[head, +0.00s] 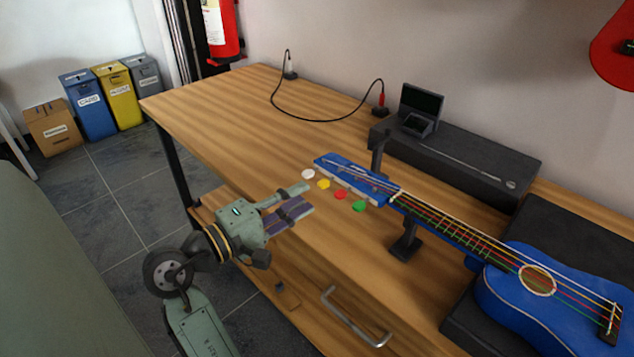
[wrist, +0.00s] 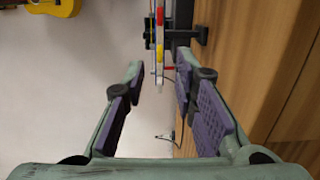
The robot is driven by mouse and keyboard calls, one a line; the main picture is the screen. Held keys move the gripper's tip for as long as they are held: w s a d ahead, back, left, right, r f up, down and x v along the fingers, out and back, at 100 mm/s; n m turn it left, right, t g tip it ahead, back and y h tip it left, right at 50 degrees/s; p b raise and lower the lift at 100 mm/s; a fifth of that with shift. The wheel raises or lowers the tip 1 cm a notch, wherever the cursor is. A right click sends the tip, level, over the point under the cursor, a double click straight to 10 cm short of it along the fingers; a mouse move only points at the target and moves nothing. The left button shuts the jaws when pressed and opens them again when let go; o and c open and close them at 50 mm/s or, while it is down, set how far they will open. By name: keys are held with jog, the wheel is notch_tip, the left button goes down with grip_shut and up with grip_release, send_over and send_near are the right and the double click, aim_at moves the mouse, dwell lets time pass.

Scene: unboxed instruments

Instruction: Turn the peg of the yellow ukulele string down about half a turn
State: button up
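The blue ukulele (head: 547,292) lies at the right, its neck reaching left to a blue headstock (head: 355,178). Along the headstock's near edge stand a white peg (head: 308,174), the yellow peg (head: 324,184), a red peg (head: 341,194) and a green peg (head: 358,206). My gripper (head: 310,197) is open and empty, just short of these pegs, on their near left side. In the wrist view the yellow peg (wrist: 161,52) shows beyond the gap between my open fingertips (wrist: 160,65). The fingers appear apart from it.
A black stand (head: 406,243) supports the neck. Behind it are a long black case (head: 460,160) and a small open box (head: 418,110). A black cable (head: 325,118) lies on the wooden bench (head: 225,125), whose left part is clear. A drawer handle (head: 352,320) sticks out in front.

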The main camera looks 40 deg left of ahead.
aim_at(319, 186)
jog(key=shift+w+d+p, duration=0.2)
jog(key=shift+w, duration=1.2)
jog(key=shift+w+d+p, duration=0.2)
jog(key=shift+w, duration=1.15)
jog(key=shift+c, duration=0.5)
grip_shut()
